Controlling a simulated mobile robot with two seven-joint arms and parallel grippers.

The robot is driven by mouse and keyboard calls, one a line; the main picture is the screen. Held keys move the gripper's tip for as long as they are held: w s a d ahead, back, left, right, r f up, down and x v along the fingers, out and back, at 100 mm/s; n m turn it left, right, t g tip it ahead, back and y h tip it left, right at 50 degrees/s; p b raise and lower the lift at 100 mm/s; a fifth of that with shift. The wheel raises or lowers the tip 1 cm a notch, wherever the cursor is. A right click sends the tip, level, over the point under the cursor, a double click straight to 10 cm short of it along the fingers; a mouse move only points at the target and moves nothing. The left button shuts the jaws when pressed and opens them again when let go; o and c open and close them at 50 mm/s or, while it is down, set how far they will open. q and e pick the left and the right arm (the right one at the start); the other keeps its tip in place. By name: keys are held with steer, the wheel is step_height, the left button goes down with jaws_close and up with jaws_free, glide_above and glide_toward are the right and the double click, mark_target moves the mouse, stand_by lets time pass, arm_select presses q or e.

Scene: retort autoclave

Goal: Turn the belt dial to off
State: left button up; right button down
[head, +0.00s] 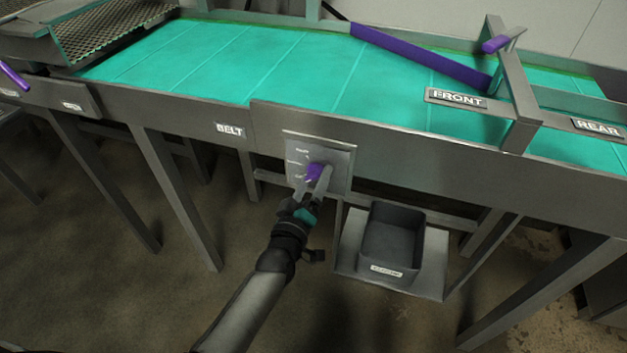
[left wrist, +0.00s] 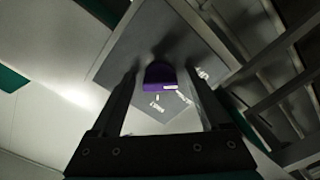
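The belt dial is a purple knob (head: 313,172) on a grey square panel (head: 338,160) on the conveyor's front side, right of the BELT label (head: 229,130). Small white position words stand on the panel left of the knob, too small to read surely. My left gripper (head: 312,184) is at the panel with its fingers apart. In the left wrist view the purple knob (left wrist: 160,76) lies between the fingertips of my left gripper (left wrist: 162,80), with a narrow gap seeming to show at each side. The knob has a white mark near one edge. My right gripper is out of view.
The teal conveyor belt (head: 300,62) runs above the panel, with a purple bar (head: 420,54) across it and FRONT (head: 456,98) and REAR (head: 597,127) labels at right. A dark bin (head: 392,243) stands on a low shelf right of my arm. Table legs stand at left.

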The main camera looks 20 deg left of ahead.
arm_select(q)
steer(key=s+p, duration=0.1)
steer(key=s, duration=1.4)
steer(key=shift+a+p, duration=0.25)
steer(key=shift+p, duration=0.1)
steer(key=shift+s, duration=0.1)
steer(key=s+d+f+m+g+h, duration=0.1)
steer(key=s+f+m+g, duration=0.15)
steer(key=f, duration=0.65)
steer(key=s+f+m+g, duration=0.2)
steer(key=f+g, duration=0.1)
steer(key=f, duration=0.5)
steer(key=s+a+f+m+g, duration=0.2)
steer(key=s+f+m+g, duration=0.2)
steer(key=s+f, duration=1.1)
steer(key=f+g+b, duration=0.1)
steer(key=g, duration=0.2)
steer(key=shift+f, duration=0.3)
steer(key=s+a+f+m+g, duration=0.1)
steer(key=s, duration=0.3)
steer(key=s+a+f+m+g+y, duration=0.1)
steer(key=s+f+g, duration=0.1)
steer(key=s, duration=0.2)
steer(key=s+a+f+m+g, duration=0.1)
steer(key=s, duration=0.2)
steer(key=shift+s+a+f+g+y, duration=0.1)
steer(key=shift+s+f+g+y, duration=0.2)
steer(key=shift+s+f, duration=0.1)
